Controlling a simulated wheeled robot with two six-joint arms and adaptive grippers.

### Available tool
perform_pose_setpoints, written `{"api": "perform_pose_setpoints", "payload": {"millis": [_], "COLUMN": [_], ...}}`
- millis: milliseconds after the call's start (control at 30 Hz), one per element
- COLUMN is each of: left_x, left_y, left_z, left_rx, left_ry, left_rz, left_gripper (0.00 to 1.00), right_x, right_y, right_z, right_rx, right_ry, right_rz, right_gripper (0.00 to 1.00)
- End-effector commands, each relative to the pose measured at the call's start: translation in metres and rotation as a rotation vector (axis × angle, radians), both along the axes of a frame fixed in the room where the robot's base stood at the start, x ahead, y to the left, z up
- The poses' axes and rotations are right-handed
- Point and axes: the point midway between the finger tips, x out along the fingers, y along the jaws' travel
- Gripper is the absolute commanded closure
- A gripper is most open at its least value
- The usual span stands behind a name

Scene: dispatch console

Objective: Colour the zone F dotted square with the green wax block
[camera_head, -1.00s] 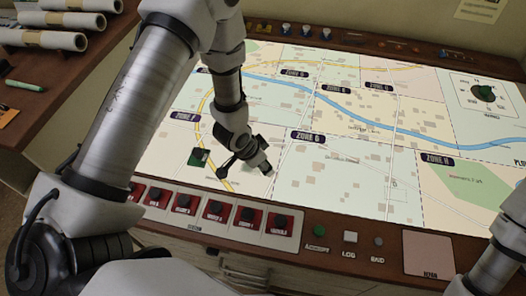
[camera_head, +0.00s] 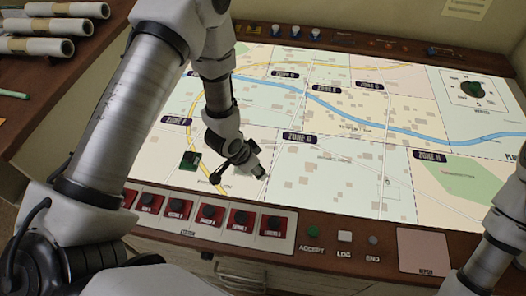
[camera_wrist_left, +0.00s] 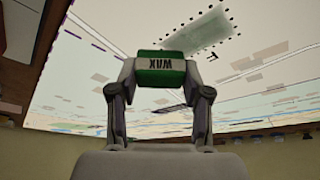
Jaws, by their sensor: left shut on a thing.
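My left gripper (camera_head: 256,168) is over the lit map, right of the zone F label (camera_head: 176,120) and below the zone G label (camera_head: 300,136). It is shut on the green wax block (camera_wrist_left: 160,68), whose WAX label reads upside down in the left wrist view. In that view a dotted square (camera_wrist_left: 195,33) with a grey-green fill lies beyond the block; dots run along its edges. In the head view a dark green patch (camera_head: 190,161) lies below the zone F label. I cannot tell whether the block touches the map. My right gripper is out of view.
A row of red-and-black switches (camera_head: 208,215) lines the console's front edge. The green ACCEPT button (camera_head: 313,232), LOG button (camera_head: 345,237) and END button (camera_head: 373,240) sit to their right. Rolled papers (camera_head: 50,27) lie at the far left.

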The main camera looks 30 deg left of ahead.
Motion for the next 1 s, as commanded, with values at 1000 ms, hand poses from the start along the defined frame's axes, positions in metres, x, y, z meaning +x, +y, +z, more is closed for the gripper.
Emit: {"api": "perform_pose_setpoints", "payload": {"millis": [1000], "left_x": [0.006], "left_y": [0.002], "left_z": [0.082], "left_rx": [0.0], "left_ry": [-0.001], "left_rz": [0.012], "left_gripper": [0.8], "right_x": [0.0], "right_y": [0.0], "right_z": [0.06], "right_rx": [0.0], "right_ry": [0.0], "right_rz": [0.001], "right_gripper": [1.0]}}
